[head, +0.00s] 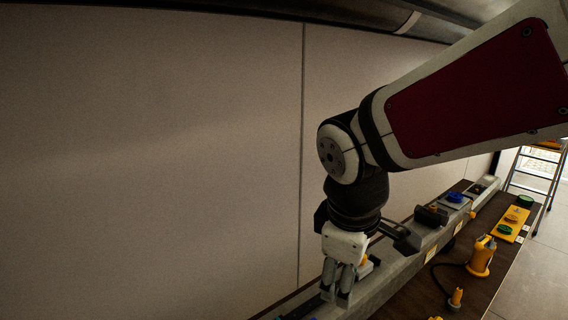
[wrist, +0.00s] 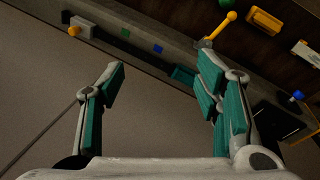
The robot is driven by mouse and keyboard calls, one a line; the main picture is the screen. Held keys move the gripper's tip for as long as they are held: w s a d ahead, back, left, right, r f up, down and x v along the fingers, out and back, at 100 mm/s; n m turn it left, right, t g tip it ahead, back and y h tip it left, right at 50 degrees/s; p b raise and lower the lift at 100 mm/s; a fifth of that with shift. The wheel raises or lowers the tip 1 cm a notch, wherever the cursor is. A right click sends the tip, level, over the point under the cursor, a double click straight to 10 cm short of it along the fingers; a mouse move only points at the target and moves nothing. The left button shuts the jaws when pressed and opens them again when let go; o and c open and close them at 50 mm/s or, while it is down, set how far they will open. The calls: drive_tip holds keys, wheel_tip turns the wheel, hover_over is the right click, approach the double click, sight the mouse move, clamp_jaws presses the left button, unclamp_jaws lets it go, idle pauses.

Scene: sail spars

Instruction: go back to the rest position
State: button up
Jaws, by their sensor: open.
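My gripper (head: 337,290) hangs from my arm, pointing down, in front of the plain wall and over the near part of the grey ledge. In the wrist view my gripper (wrist: 160,95) shows its two teal-padded fingers spread wide apart. Nothing is between them. The grey ledge (wrist: 180,60) runs across beyond the fingertips in the wrist view, with a blue square (wrist: 157,48) and a green square (wrist: 127,33) on it.
A dark bench (head: 455,270) beside the ledge (head: 385,285) holds a yellow device (head: 481,256) with a black cable and a yellow plate with a green knob (head: 504,229). A blue knob (head: 455,197) sits on the ledge. A ladder (head: 538,175) stands at the far right.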

drive_tip(key=s+d+r+m+t+y, duration=0.1)
drive_tip(key=s+d+r+m+t, duration=0.1)
drive_tip(key=s+d+r+m, duration=0.3)
drive_tip(key=s+d+m, duration=0.4)
drive_tip(key=s+m, duration=0.2)
drive_tip(key=shift+s+d+m, duration=0.2)
drive_tip(key=shift+s+m, duration=0.1)
drive_tip(key=shift+m, duration=0.1)
